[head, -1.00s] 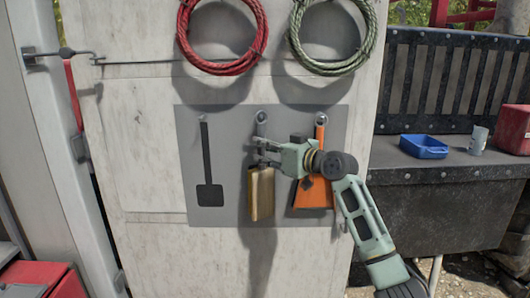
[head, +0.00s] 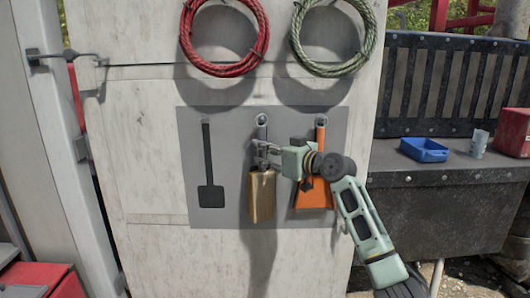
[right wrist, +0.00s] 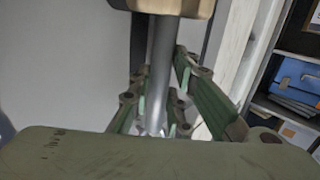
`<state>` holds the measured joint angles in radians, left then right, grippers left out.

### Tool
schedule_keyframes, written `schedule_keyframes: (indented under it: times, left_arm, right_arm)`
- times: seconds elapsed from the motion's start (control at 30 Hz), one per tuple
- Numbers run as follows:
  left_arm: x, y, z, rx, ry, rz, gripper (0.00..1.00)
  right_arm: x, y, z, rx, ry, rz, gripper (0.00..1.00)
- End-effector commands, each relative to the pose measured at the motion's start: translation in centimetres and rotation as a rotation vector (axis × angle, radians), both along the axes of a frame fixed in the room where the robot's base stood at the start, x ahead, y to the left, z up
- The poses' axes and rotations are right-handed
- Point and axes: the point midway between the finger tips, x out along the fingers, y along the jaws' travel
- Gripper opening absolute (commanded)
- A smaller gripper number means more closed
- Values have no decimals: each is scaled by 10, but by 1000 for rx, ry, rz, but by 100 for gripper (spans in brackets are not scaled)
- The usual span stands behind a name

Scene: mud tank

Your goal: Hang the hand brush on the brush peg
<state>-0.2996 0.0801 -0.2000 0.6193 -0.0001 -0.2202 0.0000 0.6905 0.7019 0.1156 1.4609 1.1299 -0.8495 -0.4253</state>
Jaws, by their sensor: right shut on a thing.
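The hand brush (head: 262,197) has tan bristles and a grey handle. It hangs upright, bristles down, in front of the grey board (head: 232,125) on the pale wall. My right gripper (head: 263,151) comes in from the right and is shut on the brush's handle. The handle (right wrist: 163,75) also shows between the green fingers (right wrist: 158,112) in the right wrist view. The handle's top end is right by the middle peg (head: 262,118). I cannot tell whether its loop is around the peg. My left gripper is not in view.
An orange dustpan (head: 315,194) hangs just right of the brush, partly behind my right arm. A black scraper shape (head: 209,192) is at the board's left. Red (head: 187,45) and green (head: 299,50) hose coils hang above. A bench (head: 440,172) at right holds a blue tray (head: 424,149).

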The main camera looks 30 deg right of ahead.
Motion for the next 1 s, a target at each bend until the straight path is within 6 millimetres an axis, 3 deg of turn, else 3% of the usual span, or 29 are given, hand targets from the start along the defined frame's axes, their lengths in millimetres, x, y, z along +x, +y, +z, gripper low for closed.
schedule_keyframes:
  times: [0.07,0.1,0.3,0.73,1.0]
  left_arm:
    - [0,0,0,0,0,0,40]
    - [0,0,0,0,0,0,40]
    - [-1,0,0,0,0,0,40]
    - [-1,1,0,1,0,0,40]
    - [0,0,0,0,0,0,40]
  right_arm:
    - [0,-4,-2,-5,2,-10,0]
    - [0,-4,-2,-5,2,-10,21]
    - [0,-3,-1,-3,1,-6,38]
    - [-4,-3,-2,-3,2,-4,39]
    - [-49,-12,2,-7,4,-4,39]
